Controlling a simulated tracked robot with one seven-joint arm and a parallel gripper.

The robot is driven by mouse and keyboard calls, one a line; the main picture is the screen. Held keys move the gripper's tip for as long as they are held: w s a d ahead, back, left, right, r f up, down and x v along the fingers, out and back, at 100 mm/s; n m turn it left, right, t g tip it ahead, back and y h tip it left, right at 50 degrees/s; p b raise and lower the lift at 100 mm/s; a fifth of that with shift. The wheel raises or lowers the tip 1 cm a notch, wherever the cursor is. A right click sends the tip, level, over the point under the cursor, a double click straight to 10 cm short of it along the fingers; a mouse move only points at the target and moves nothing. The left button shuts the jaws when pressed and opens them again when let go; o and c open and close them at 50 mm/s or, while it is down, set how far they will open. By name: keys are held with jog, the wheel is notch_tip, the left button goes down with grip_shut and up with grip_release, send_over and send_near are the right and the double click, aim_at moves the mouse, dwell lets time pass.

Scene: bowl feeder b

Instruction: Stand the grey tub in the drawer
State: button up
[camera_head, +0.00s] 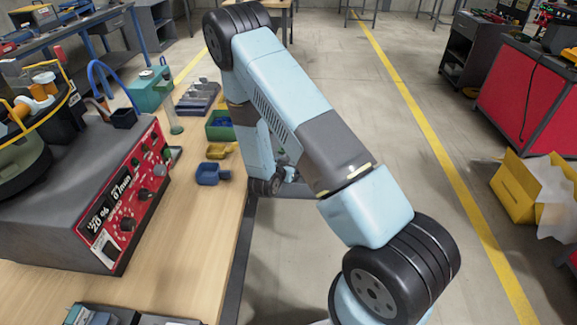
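I cannot make out the grey tub for certain. Grey-blue pieces (86,316) stand at the bottom edge of the picture on the bench, cut off by the frame, and one of them may be the tub. No drawer can be clearly made out. My arm reaches over the aisle and bends down beside the bench's right edge. The end of my arm, with my gripper (287,174), is small and mostly hidden behind my arm links. Its fingers cannot be told apart, and nothing held can be seen.
A red-fronted feeder control box (128,198) fills the bench's left. Along the wooden bench (190,240) are a blue bin (208,174), a yellow scoop-like bin (221,150), a green bin (219,126) and dark grey trays (198,98). The bench's front middle is bare.

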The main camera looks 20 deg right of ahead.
jog(key=shift+f, duration=0.55)
jog(key=o, duration=0.8)
jog(key=shift+s+f, duration=0.1)
jog(key=shift+s, duration=0.05)
jog(key=shift+a+r, duration=0.1)
jog(key=shift+r, duration=0.2)
jog(key=v, duration=1.2)
jog(key=shift+r, duration=0.4)
